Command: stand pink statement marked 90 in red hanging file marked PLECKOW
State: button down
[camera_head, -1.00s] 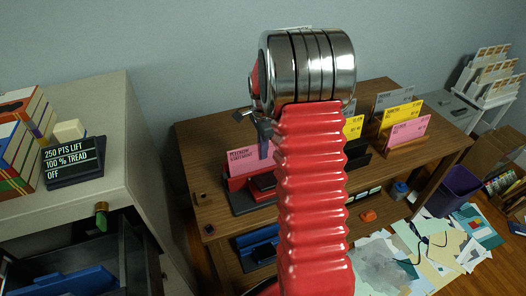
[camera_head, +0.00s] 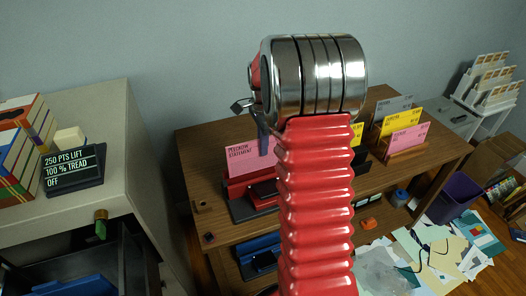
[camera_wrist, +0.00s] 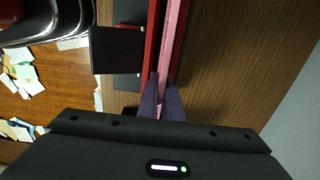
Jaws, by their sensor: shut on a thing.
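A pink sheet (camera_head: 252,165) with black print, apparently reading PLECKOW STATEMENT, stands upright at the wooden desk's left. My gripper (camera_head: 263,145) is shut on its upper right part; my red arm hides the sheet's right end. A red file (camera_head: 237,187) shows below and in front of the sheet. In the wrist view, the pink sheet (camera_wrist: 170,35) runs edge-on between the red file's walls (camera_wrist: 152,40), and my fingers (camera_wrist: 162,98) close on its near end. Its lower edge is hidden, so I cannot tell whether it rests on the bottom. No 90 is legible on it.
A wooden rack (camera_head: 408,153) at the desk's right holds pink, yellow and grey sheets. A dark stand (camera_head: 240,211) is under the red file. A cabinet (camera_head: 110,120) with an open drawer is at left. Papers (camera_head: 430,250) and a purple bin (camera_head: 455,195) are on the floor.

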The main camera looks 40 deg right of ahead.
jog(key=shift+r, duration=2.65)
jog(key=shift+s, duration=0.15)
